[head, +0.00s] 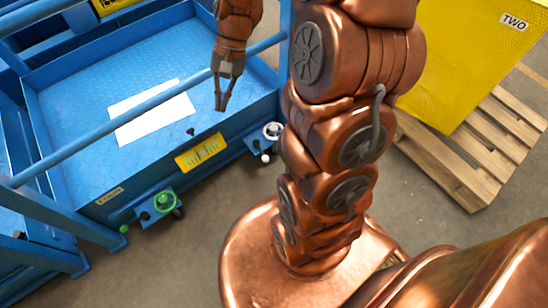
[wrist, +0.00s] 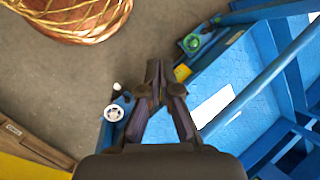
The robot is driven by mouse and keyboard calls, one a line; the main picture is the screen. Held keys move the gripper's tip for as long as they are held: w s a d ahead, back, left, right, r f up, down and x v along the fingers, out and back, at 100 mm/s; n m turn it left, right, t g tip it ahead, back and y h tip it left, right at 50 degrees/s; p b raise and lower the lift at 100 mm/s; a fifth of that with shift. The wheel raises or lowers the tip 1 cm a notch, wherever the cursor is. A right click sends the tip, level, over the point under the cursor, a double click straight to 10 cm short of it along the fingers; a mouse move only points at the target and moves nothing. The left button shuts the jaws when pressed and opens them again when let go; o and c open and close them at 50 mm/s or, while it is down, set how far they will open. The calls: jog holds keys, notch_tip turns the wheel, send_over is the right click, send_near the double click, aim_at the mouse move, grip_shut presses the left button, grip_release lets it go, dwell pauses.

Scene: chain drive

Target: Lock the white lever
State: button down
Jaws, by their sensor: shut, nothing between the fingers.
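The white lever (head: 265,157) is a small white knob below a white round wheel (head: 271,131) at the right front corner of the blue cart. In the wrist view the white knob (wrist: 117,86) and the white wheel (wrist: 114,113) lie just left of the fingers. My gripper (head: 221,108) is shut and empty, pointing down over the blue deck, up and to the left of the white wheel in the head view. In the wrist view my gripper (wrist: 153,66) has its fingertips together. I cannot tell from these frames how the lever is set.
A green wheel and knob (head: 166,200) are at the cart's left front. A yellow gauge plate (head: 203,151) sits between. Blue rails (head: 120,119) cross above the deck (head: 75,95). A yellow crate (head: 465,60) stands on a wooden pallet (head: 475,150) at right.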

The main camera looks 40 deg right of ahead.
jog(key=w+d+f+m+t+y+b, duration=0.1)
jog(key=w+d+f+m+b, duration=0.1)
jog(key=w+d+f+b, duration=0.3)
jog(key=w+d+f+m+y+b, duration=0.1)
jog(key=d+f+m, duration=0.1)
jog(key=f, duration=0.6)
jog(key=m+t+b, duration=0.2)
jog(key=m+b, duration=0.2)
send_over(261, 151)
jog(key=s+a, duration=0.4)
notch_tip(261, 151, down, 11)
jog(key=s+d+f+m+b, duration=0.2)
jog(key=d+f, duration=0.3)
jog(key=f, duration=0.3)
jog(key=s+d+f+m+t+b, duration=0.1)
jog(key=s+d+f+m+b, duration=0.1)
jog(key=d+f, duration=0.4)
jog(key=s+d+f+m+t+b, duration=0.1)
jog(key=d+f+m+b, duration=0.2)
jog(key=f, duration=0.9)
jog(key=d+b, duration=0.2)
jog(key=d, duration=0.1)
jog(key=shift+s, duration=0.4)
jog(key=shift+f, duration=0.15)
jog(key=a+r+b+x, duration=0.2)
jog(key=b+x, duration=0.3)
jog(key=x, duration=0.8)
jog(key=shift+w, duration=0.45)
